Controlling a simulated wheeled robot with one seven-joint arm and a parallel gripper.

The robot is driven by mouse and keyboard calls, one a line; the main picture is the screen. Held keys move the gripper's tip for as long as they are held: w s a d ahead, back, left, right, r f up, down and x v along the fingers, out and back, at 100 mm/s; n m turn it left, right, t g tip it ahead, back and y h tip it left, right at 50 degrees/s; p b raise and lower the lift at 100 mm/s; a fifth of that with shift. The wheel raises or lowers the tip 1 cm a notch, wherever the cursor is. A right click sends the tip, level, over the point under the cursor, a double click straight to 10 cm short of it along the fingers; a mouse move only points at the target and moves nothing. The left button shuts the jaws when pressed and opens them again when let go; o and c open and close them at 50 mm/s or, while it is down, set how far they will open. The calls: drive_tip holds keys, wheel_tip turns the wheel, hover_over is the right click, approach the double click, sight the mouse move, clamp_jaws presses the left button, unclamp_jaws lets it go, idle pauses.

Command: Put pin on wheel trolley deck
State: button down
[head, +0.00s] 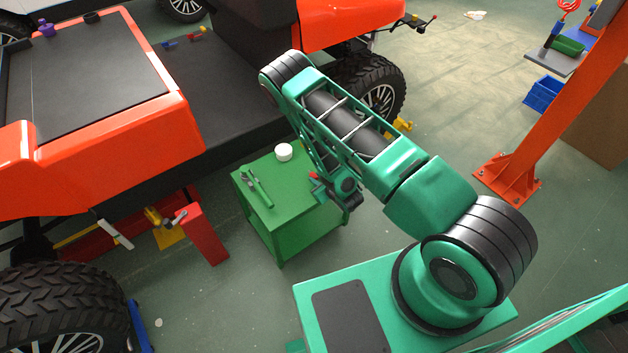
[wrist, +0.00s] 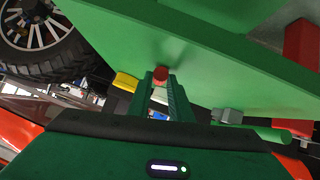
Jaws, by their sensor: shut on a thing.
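In the wrist view my gripper (wrist: 160,88) is shut on a small red piece, which looks like the pin (wrist: 160,73). The red end shows at the fingertips, in front of a broad green surface; I cannot tell whether they touch. In the head view my gripper (head: 340,190) is at the right edge of the green table (head: 295,232), partly hidden by my arm. A bit of red shows beside it. I cannot tell which surface is the wheel trolley deck.
A red post (head: 202,235) is left of the table. An orange column (head: 540,110) stands at right.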

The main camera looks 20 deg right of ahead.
drive_tip(key=c, duration=1.9)
unclamp_jaws()
